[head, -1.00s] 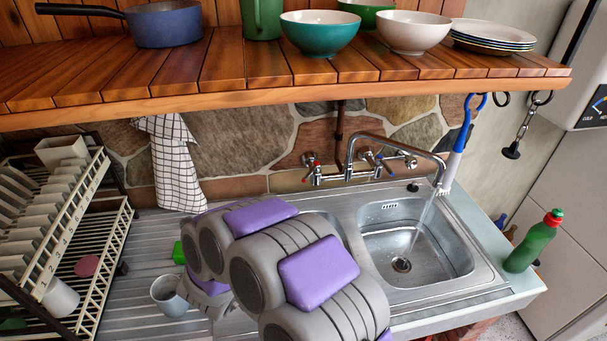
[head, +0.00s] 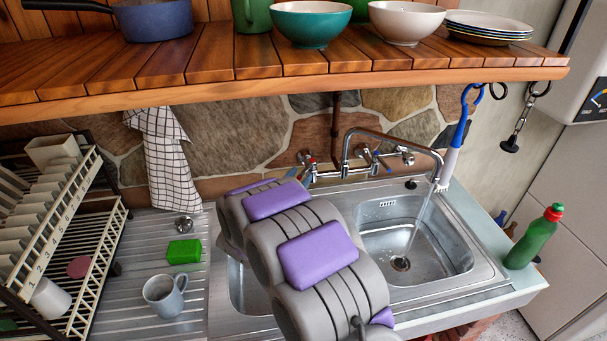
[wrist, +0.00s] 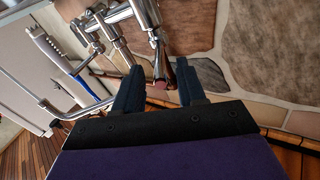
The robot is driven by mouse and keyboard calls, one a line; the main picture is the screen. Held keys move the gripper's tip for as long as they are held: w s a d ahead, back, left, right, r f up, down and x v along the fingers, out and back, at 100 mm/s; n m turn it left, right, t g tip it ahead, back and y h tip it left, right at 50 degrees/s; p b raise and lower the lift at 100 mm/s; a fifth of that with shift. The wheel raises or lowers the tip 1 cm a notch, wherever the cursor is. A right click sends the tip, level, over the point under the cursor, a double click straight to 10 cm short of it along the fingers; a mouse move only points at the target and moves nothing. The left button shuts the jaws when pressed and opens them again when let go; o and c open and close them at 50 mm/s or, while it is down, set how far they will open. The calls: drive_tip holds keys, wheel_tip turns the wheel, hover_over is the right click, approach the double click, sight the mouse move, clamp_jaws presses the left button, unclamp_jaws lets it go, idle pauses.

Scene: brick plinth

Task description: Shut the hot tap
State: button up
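The mixer tap (head: 345,165) is on the stone wall above the sink. Its left handle, the hot tap (head: 308,160), has a red mark; the right handle, the cold tap (head: 375,160), has a blue one. Water (head: 421,212) runs from the spout into the basin. In the wrist view my gripper (wrist: 158,68) is open, its two dark fingers apart. The hot tap's handle with its red tip (wrist: 160,84) shows between the fingers; I cannot tell whether they touch it. In the head view my arm mostly hides the gripper, just left of the hot tap.
The wooden shelf (head: 400,77) with bowls and a pan overhangs the tap. A brush (head: 452,155) hangs at its right. A mug (head: 165,295) and green sponge (head: 184,251) are on the drainer, beside a dish rack (head: 60,215). A green bottle (head: 533,240) stands at the right.

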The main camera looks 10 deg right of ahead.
sight(310, 163)
drive_tip(key=x, duration=0.2)
drive_tip(key=shift+w+d+f, duration=0.2)
drive_tip(key=shift+d, duration=0.05)
drive_tip(key=shift+w+d+r, duration=0.1)
drive_tip(key=shift+w+d, duration=0.05)
drive_tip(key=shift+w, duration=0.4)
drive_tip(key=shift+c, duration=0.2)
clamp_jaws()
